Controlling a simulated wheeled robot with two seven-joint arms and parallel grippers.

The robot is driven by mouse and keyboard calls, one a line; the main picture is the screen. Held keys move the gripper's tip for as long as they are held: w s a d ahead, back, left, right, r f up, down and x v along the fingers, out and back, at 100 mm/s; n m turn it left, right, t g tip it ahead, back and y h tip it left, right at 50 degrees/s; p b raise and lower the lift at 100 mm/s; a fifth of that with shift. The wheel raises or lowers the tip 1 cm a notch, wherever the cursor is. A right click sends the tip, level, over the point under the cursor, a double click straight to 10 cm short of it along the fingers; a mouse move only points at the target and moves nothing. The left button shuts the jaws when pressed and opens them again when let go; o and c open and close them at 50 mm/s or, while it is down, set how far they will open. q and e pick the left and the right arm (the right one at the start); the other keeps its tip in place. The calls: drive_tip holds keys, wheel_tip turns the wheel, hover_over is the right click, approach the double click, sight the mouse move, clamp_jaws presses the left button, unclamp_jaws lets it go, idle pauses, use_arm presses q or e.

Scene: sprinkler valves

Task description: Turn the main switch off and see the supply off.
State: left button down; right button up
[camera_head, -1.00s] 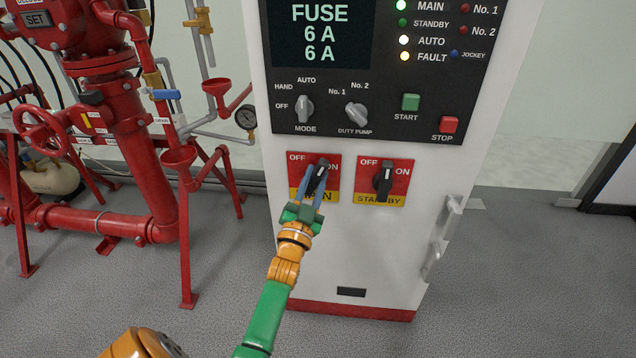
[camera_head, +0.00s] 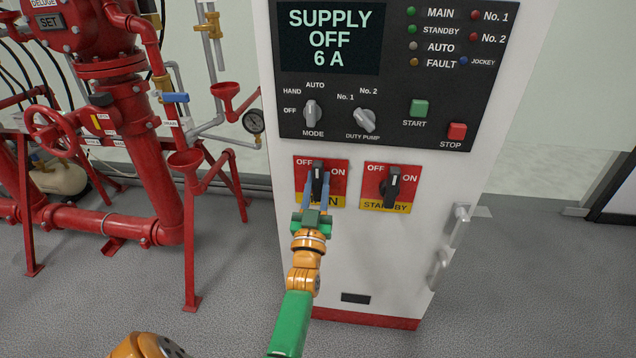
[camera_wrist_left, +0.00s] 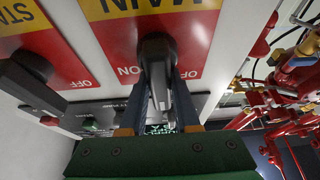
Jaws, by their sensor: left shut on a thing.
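The main switch (camera_head: 318,172) is a black rotary handle on a red and yellow plate marked OFF and ON, on the white cabinet's front. Its white mark points about straight up, between the two words. My left gripper (camera_head: 318,192) is shut on the handle, its blue fingers on either side and hiding part of the MAIN label. The wrist view shows the same handle (camera_wrist_left: 157,52) between the fingers of my left gripper (camera_wrist_left: 163,84). The display (camera_head: 329,38) reads SUPPLY OFF 6 A. My right gripper is out of view.
The standby switch (camera_head: 391,187) sits close to the right on a like plate. Above are the mode knob (camera_head: 313,112), duty pump knob (camera_head: 364,119), green start button (camera_head: 419,108) and red stop button (camera_head: 457,131). Red pipework (camera_head: 150,180) stands at left.

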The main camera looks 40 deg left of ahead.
sight(317, 192)
use_arm(q)
drive_tip(key=shift+f, duration=0.6)
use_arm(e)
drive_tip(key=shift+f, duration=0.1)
use_arm(q)
drive_tip(key=c, duration=0.6)
unclamp_jaws()
drive_tip(key=shift+c, duration=0.2)
drive_tip(key=shift+w+a, duration=0.15)
drive_tip(key=shift+w, duration=0.05)
drive_tip(key=shift+r, duration=0.1)
drive_tip(key=shift+s+d, duration=0.25)
drive_tip(key=shift+s, duration=0.05)
drive_tip(key=p+v, duration=0.1)
drive_tip(key=v, duration=0.5)
drive_tip(key=shift+s+d+f+p, duration=0.1)
drive_tip(key=shift+s+f+p, duration=0.1)
drive_tip(key=shift+p, duration=0.1)
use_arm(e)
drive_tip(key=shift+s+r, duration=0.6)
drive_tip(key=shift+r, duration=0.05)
